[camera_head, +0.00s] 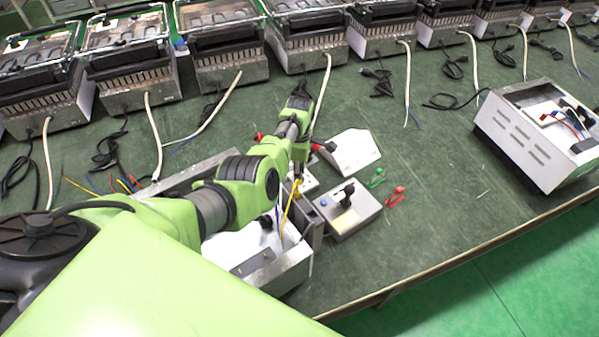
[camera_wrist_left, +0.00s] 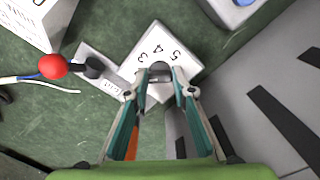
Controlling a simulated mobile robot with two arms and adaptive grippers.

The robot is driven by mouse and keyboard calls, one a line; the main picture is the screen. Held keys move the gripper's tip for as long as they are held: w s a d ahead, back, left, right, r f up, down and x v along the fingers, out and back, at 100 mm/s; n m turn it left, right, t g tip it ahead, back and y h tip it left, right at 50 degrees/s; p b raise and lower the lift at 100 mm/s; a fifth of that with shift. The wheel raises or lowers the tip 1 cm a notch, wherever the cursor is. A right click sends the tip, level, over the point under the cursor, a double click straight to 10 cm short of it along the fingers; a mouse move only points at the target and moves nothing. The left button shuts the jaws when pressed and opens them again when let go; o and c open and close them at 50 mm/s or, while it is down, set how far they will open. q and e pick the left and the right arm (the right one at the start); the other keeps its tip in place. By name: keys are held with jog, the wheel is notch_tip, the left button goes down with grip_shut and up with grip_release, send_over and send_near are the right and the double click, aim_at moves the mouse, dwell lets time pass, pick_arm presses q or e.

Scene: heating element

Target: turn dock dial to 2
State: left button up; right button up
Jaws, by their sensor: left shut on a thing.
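The dock dial is a white plate with printed numbers (camera_wrist_left: 150,48), 3, 4 and 5 among them, and a dark knob (camera_wrist_left: 160,69) at its middle. My left gripper (camera_wrist_left: 160,88) points down at the dial in the left wrist view, its two fingers closed around the knob. The fingertips cover part of the knob, so its pointer setting cannot be read. In the head view my left gripper (camera_head: 298,182) is beside the open metal housing, and my arm hides most of the dial. My right gripper is not in view.
A grey box with a black knob and blue button (camera_head: 347,211) stands close to the right of the gripper. A red-ball lever (camera_wrist_left: 53,66) is near the dial. Red and green clips (camera_head: 395,197) lie further right. An open metal housing (camera_head: 295,262) is in front.

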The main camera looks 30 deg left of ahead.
pick_arm(q)
jog(key=o, duration=1.1)
jog(key=shift+r, duration=0.1)
notch_tip(320, 180, up, 12)
